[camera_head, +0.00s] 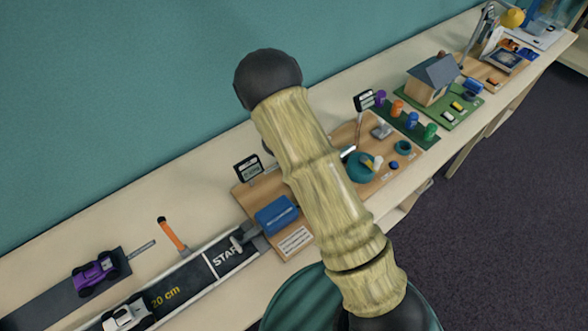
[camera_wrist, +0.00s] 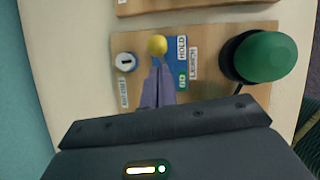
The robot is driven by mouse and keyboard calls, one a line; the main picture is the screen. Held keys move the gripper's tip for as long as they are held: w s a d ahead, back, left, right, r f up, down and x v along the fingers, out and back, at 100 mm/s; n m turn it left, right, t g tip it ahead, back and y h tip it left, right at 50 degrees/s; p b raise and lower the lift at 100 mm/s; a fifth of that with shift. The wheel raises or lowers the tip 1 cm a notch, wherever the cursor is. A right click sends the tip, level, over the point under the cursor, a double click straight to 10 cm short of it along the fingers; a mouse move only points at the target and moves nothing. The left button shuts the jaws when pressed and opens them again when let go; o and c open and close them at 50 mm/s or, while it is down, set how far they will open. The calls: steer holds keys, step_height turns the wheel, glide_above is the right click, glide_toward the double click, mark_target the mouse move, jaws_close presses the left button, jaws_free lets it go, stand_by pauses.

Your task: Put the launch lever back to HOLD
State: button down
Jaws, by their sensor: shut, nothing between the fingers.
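The launch lever's yellow ball knob (camera_wrist: 157,45) shows in the wrist view, on a wooden board (camera_wrist: 125,41). A HOLD label (camera_wrist: 182,48) stands right of the knob, about level with it. A green GO label (camera_wrist: 182,80) is lower, and a LAUNCH label (camera_wrist: 194,62) is beside them. My gripper (camera_wrist: 157,70) is shut and empty. Its fingertips are just below the knob in the picture. Contact cannot be told. The fingers hide the lever's lower part, so its exact setting is unclear. I cannot pick out the lever in the head view, where my arm blocks the middle.
A round white switch (camera_wrist: 125,62) sits left of the lever, and a big green dome button (camera_wrist: 264,57) right. In the head view, the long table (camera_head: 60,262) holds a track with a purple car (camera_head: 95,272), an orange handle (camera_head: 172,236), a blue box (camera_head: 277,215) and a model house (camera_head: 432,82).

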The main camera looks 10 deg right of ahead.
steer(key=shift+s+a+r, duration=0.1)
steer(key=shift+a, duration=0.1)
steer(key=shift+d+r+p, duration=0.15)
steer(key=shift+r+p, duration=0.55)
steer(key=v, duration=1.3)
steer(key=shift+s, duration=0.25)
steer(key=shift+w+f, duration=0.1)
steer(key=shift+w, duration=0.05)
